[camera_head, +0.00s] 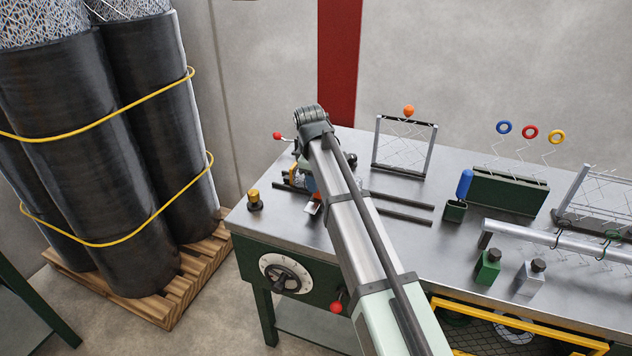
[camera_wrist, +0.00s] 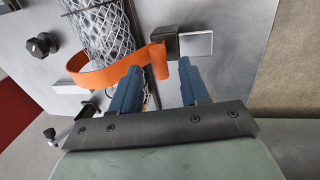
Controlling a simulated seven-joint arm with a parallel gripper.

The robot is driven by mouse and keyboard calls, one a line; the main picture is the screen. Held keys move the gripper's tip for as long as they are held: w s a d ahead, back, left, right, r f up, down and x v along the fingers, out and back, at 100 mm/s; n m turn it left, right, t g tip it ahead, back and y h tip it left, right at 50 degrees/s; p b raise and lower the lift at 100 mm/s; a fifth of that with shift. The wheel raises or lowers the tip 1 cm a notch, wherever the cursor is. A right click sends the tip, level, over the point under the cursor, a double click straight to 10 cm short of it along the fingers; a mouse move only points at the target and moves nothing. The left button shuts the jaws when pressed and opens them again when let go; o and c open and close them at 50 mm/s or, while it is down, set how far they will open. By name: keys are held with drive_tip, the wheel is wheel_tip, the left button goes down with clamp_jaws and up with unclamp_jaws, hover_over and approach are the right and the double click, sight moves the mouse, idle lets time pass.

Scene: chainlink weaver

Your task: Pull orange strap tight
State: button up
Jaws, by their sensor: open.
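The orange strap (camera_wrist: 98,77) curves around a wire mesh roll (camera_wrist: 97,30) in the wrist view. Its flat tail (camera_wrist: 160,62) stands beside a dark block with a pale metal plate (camera_wrist: 197,44). My gripper (camera_wrist: 159,67) is open, with its two blue fingers apart and the strap's tail between their tips. I cannot tell whether either finger touches the strap. In the head view my arm hides most of this spot, and only a small orange bit of the strap (camera_head: 312,208) shows beside the arm on the metal bench (camera_head: 268,224).
A black knob (camera_wrist: 41,45) and a clamp-like part (camera_wrist: 60,132) are near the roll. On the bench, dark rails (camera_head: 400,215), a mesh frame (camera_head: 404,146), a green bottle (camera_head: 487,267) and a grey bottle (camera_head: 530,277) stand right of my arm. A brass piece (camera_head: 254,199) stands left.

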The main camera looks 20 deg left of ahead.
drive_tip(key=shift+w+f, duration=0.15)
drive_tip(key=shift+f, duration=0.55)
clamp_jaws()
idle(0.3)
